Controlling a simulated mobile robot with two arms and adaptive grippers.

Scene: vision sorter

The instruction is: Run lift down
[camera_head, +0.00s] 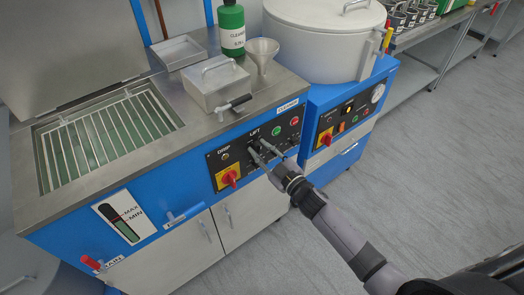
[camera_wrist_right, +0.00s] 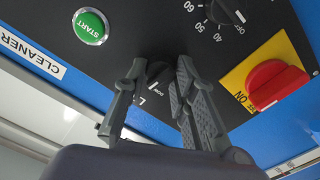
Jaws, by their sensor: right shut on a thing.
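The LIFT switch is a black rotary knob (camera_wrist_right: 156,74) on the black control panel (camera_head: 235,157) of the blue cleaner. My right gripper (camera_head: 262,153) reaches the panel just below the LIFT label. In the wrist view my right gripper (camera_wrist_right: 158,82) has its two grey fingers on either side of the knob, shut on it. The small lettering by the knob is partly hidden, so I cannot tell its setting. A wire rack (camera_head: 110,134) sits inside the open tank at the left. My left gripper is not in view.
A red-on-yellow main switch (camera_head: 228,178) is left of the gripper; a green START button (camera_head: 276,131) and a red button (camera_head: 294,121) are right. A lidded metal box (camera_head: 214,85), funnel (camera_head: 262,55) and green bottle (camera_head: 231,27) stand on top. Floor at right is clear.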

